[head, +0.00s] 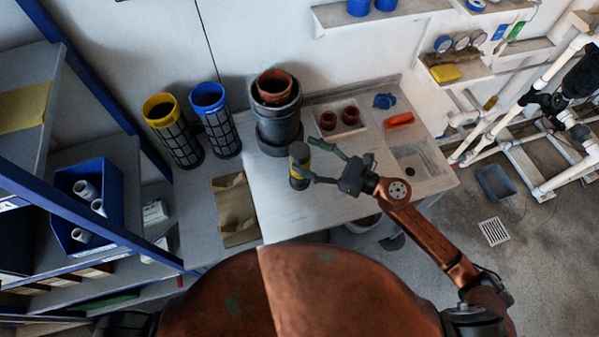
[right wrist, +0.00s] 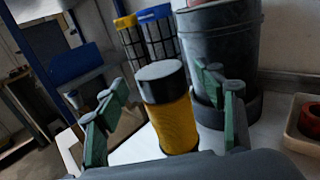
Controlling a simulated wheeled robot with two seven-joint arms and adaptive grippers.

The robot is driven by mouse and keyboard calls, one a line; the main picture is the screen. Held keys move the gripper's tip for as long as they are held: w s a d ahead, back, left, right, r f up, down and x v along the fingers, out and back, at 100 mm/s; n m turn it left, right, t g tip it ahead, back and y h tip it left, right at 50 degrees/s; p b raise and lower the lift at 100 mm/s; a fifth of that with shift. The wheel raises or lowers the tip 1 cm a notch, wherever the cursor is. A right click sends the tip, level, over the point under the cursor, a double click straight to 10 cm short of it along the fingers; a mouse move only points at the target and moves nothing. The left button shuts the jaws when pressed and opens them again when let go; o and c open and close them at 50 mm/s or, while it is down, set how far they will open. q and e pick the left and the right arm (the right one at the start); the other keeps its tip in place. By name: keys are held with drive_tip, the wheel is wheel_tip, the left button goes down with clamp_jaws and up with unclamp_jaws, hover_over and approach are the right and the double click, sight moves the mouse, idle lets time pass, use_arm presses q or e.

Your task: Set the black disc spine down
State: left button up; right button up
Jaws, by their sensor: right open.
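An upright cylinder (head: 299,166) with a black cap and a yellow ribbed body stands at the left part of the light worktop, in front of the big dark housing. It also shows in the right wrist view (right wrist: 167,105). I take it for the disc spine; no bare black spine shows apart from it. My right gripper (head: 311,160) is open, its green fingers on either side of the cylinder in the right wrist view, with gaps beside it. My left gripper is not in view.
The dark housing (head: 278,125) stands close behind the cylinder. Two mesh cartridges, yellow-rimmed (head: 172,130) and blue-rimmed (head: 216,120), stand further left. A tray (head: 352,130) with red cups, a red block (head: 398,121) and a sink (head: 418,168) are at right. The worktop's front middle is clear.

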drive_tip(key=shift+x, duration=1.35)
drive_tip(key=shift+c, duration=0.4)
drive_tip(key=shift+r, duration=0.1)
clamp_jaws()
